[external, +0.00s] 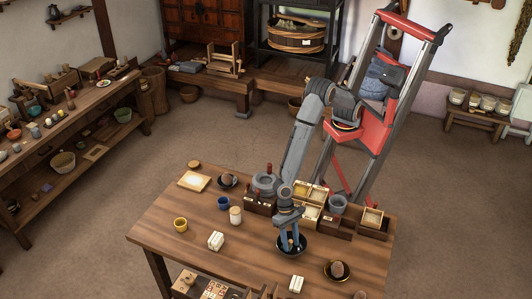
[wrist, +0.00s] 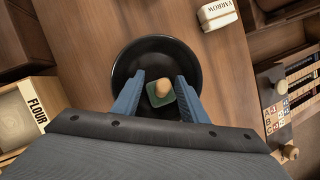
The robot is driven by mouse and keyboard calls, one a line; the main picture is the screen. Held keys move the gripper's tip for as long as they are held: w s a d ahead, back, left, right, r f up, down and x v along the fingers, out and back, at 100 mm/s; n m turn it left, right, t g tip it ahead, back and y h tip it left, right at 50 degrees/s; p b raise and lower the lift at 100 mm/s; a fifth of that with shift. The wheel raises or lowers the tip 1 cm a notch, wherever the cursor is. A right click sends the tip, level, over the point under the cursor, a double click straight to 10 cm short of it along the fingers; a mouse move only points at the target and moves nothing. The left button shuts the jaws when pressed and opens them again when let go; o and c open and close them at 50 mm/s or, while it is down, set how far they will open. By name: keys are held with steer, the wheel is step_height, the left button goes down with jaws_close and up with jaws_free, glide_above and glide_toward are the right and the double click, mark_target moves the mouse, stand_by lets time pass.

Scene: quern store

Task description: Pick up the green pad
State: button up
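The green pad (wrist: 158,99) lies inside a dark bowl, with a round tan knob or ball (wrist: 163,88) on it. I cannot tell whether the two are one piece. The black bowl (wrist: 158,51) stands on the wooden table, and it also shows in the external view (external: 304,250). My gripper (wrist: 159,88) points down into the bowl, open, with one blue finger on each side of the pad and a gap to it on both sides. In the external view my gripper (external: 290,245) is over the bowl, and the pad cannot be made out there.
A white block marked YARROW (wrist: 217,14) stands just beyond the bowl. A box with a FLOUR label (wrist: 25,110) is at the left.

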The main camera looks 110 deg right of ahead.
mark_target(292, 241)
steer(key=c, duration=0.3)
steer(key=shift+r, duration=0.1)
step_height(292, 241, up, 9)
steer(key=shift+f+b, duration=0.1)
steer(key=shift+b, duration=0.95)
steer(key=g+y+b, duration=0.1)
steer(key=b, duration=0.2)
steer(key=shift+s+f+g, duration=0.1)
steer(key=shift+g, duration=0.2)
steer(key=shift+s+a+r+g+y+b, duration=0.2)
steer(key=shift+g+y+b, duration=0.3)
steer(key=shift+y+b, duration=0.4)
steer(key=shift+f+p, duration=0.45)
steer(key=shift+f, duration=4.25)
steer(key=shift+f, duration=0.2)
